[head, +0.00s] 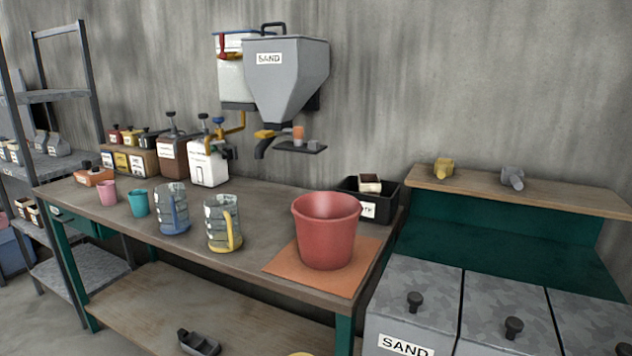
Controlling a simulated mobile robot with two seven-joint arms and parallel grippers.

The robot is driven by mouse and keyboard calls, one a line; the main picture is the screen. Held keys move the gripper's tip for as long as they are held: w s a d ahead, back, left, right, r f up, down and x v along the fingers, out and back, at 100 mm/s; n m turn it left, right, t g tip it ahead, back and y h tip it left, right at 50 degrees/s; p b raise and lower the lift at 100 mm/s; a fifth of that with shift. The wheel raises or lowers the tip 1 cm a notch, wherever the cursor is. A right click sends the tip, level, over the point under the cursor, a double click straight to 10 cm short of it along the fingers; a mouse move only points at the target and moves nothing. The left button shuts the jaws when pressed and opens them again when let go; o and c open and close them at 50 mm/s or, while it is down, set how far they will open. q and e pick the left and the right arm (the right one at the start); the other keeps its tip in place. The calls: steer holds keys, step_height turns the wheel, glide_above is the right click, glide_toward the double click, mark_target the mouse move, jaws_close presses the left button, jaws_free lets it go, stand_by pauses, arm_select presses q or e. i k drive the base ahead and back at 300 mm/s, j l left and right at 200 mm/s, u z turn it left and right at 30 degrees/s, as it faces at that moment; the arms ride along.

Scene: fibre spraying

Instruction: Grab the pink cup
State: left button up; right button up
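The pink cup (107,193) stands upright on the workbench (262,205), near its left end. A teal cup (138,203) stands just to its right, with a small gap between them. The pink cup looks unobstructed from this side. Neither of my grippers shows in the head view.
Two clear measuring jugs, one blue-handled (172,210) and one yellow-handled (223,224), stand right of the cups. A large red bucket (327,232) sits on an orange mat (285,268). Bottles line the wall; a sand hopper (285,75) hangs above. Grey bins (412,300) stand at right.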

mark_target(107, 188)
steer(key=i+j, duration=0.2)
steer(key=j, duration=0.2)
steer(key=i+j, duration=0.2)
steer(key=j, duration=0.15)
steer(key=i+j+z, duration=0.1)
steer(key=j, duration=0.3)
steer(key=i+j, duration=0.45)
steer(key=j, duration=0.3)
